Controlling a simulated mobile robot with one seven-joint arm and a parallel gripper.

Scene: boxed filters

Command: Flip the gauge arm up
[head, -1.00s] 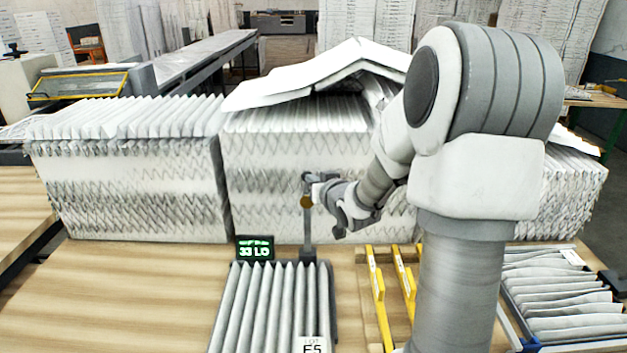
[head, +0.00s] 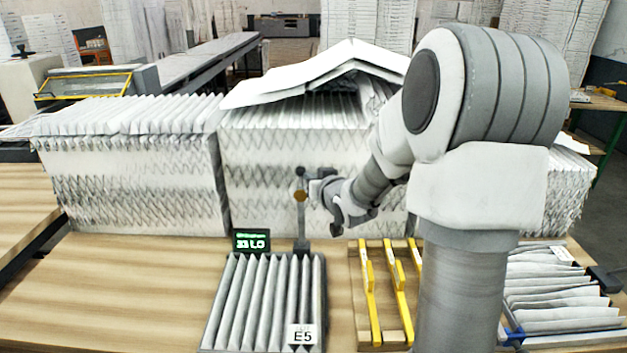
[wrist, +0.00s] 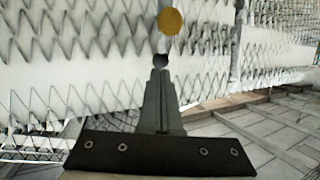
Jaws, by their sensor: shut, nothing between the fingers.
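The gauge is a thin grey post with an orange disc (head: 299,196) and a dark knob (head: 300,171) at its top. It stands behind the pleated filter marked E5 (head: 265,300). My gripper (head: 314,188) is just right of the post, at about disc height. In the wrist view my gripper (wrist: 160,72) is shut and empty. Its tips point at a small dark round part (wrist: 160,61), with the orange disc (wrist: 170,21) above it. I cannot tell whether the tips touch the gauge. The gauge arm is hard to separate from my gripper in the head view.
A small display (head: 251,241) with green digits and LO stands left of the post. Tall pleated filter stacks (head: 140,180) stand close behind. A rack with yellow bars (head: 368,290) is at right of the E5 filter. The table at left (head: 130,300) is clear.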

